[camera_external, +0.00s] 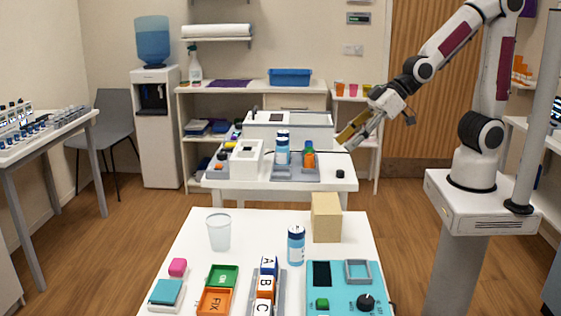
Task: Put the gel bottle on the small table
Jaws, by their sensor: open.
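No bottle has a label I can read as gel. A white-and-blue bottle with a dark blue cap (296,246) stands upright on the front white table (190,250). A similar blue-and-white bottle (282,148) and an orange bottle (309,159) stand in a grey holder on the middle white table (335,183). I cannot tell which table is the small one. My gripper (350,138) is open and looks empty, in the air near the middle table's right back corner. It is apart from all the bottles.
A tan block (326,218), a clear cup (219,232), letter blocks (265,285) and a teal device (345,290) crowd the front table. A white box (246,160) stands on the middle table. A spray bottle (195,70) stands on the back shelf.

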